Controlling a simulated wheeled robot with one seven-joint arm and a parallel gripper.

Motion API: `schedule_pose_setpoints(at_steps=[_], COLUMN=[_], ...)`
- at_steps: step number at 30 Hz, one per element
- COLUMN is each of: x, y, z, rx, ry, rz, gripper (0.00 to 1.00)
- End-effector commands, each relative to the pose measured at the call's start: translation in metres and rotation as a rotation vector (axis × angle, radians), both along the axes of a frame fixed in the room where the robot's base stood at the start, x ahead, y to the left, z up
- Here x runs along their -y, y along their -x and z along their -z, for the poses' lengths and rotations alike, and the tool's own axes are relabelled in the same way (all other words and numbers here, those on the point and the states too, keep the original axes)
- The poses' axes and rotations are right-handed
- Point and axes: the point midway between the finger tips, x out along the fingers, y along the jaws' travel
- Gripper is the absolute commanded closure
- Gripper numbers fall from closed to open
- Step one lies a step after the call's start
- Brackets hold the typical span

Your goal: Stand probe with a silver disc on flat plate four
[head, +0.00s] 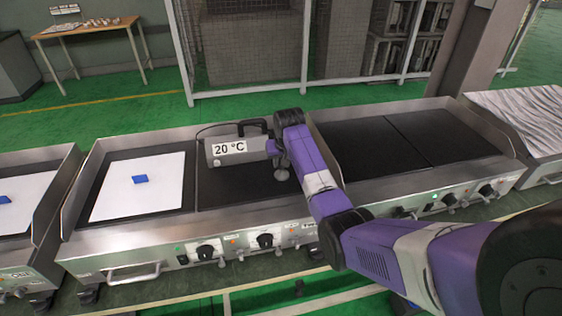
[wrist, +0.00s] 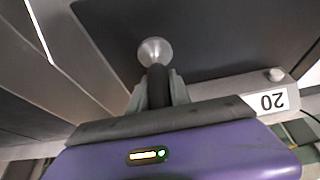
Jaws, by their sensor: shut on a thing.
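The probe (head: 218,151) is a grey box with a "20 °C" label and a black handle on top. It is over the dark right-hand plate (head: 240,190) of the middle griddle. Its silver disc (head: 282,175) points down at the probe's right end; I cannot tell whether it touches the plate. In the wrist view the disc (wrist: 155,51) shows at the end of a black stem. My gripper (wrist: 159,84) is shut on the probe around this stem. Part of the label also shows there. I see no plate numbers.
The middle griddle's left plate carries a white sheet (head: 115,185) with a blue block (head: 139,179). A raised metal wall separates it from the right griddle, whose two dark plates (head: 440,138) are bare. Mesh fencing (head: 250,50) stands behind. A wooden table (head: 90,28) is at back left.

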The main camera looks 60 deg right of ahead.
Motion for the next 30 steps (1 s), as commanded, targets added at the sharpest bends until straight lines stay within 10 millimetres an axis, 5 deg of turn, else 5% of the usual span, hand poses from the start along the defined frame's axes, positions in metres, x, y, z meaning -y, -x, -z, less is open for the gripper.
schedule_pose_setpoints(at_steps=[4, 5, 8, 20, 30], x=[0.0, 0.0, 0.0, -0.001, -0.019], y=[0.0, 0.0, 0.0, 0.0, 0.015], z=[0.003, 0.003, 0.003, -0.003, -0.057], rx=[0.001, 0.0, 0.0, 0.0, 0.002], ry=[0.001, 0.0, 0.0, 0.0, 0.002], rz=[0.0, 0.0, 0.0, 0.0, -0.001], gripper=[1.0, 0.7, 0.54, 0.54, 0.54])
